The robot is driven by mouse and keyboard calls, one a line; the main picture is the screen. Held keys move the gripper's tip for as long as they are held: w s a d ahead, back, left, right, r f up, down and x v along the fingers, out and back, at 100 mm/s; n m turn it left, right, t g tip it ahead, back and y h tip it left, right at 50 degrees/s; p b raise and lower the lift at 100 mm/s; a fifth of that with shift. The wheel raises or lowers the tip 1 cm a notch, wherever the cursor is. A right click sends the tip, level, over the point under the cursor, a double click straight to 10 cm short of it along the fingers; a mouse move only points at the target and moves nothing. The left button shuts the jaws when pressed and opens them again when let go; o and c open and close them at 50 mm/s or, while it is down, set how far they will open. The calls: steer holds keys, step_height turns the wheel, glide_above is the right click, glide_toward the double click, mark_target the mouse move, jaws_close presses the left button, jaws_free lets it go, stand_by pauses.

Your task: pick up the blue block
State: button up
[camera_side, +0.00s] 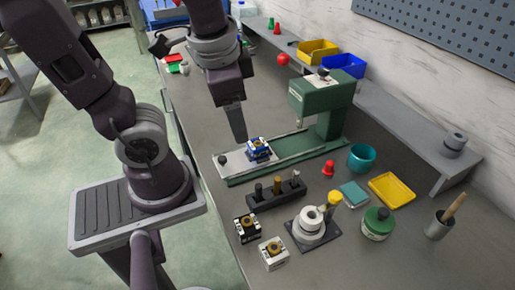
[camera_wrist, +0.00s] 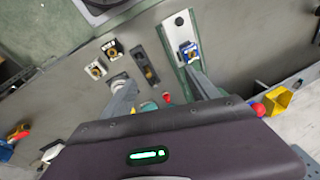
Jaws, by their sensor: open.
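The blue block (camera_side: 259,150), with white and dark parts on top, sits on the pale plate of the green machine's long bed (camera_side: 285,150). It also shows in the wrist view (camera_wrist: 187,50), just beyond the tip of the right-hand finger. My gripper (camera_side: 240,138) is above and slightly left of the block in the side view, pointing down. In the wrist view my gripper (camera_wrist: 162,76) has its two fingers wide apart with nothing between them. The block is not between the fingers.
The machine's green head (camera_side: 322,102) rises at the bed's right end. A dark peg holder (camera_side: 276,193), black block (camera_side: 247,227), white block (camera_side: 273,253) and grey ringed fixture (camera_side: 312,224) stand in front. A red piece (camera_side: 328,168) and teal bowl (camera_side: 361,158) are to the right.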

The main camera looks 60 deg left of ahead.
steer(key=w+a+f+m+g+y, duration=0.4)
steer(key=w+a+f+m+y, duration=0.15)
steer(key=a+f+m, duration=0.2)
steer(key=m+t+y, duration=0.1)
steer(key=m+y, duration=0.5)
steer(key=m, duration=0.2)
glide_above(258, 144)
step_height(258, 144, down, 7)
steer(key=shift+s+a, duration=0.1)
steer(key=shift+a, duration=0.05)
steer(key=shift+t, duration=0.3)
step_height(258, 144, down, 7)
steer(key=shift+a, duration=0.1)
steer(key=shift+x, duration=1.5)
jaws_close()
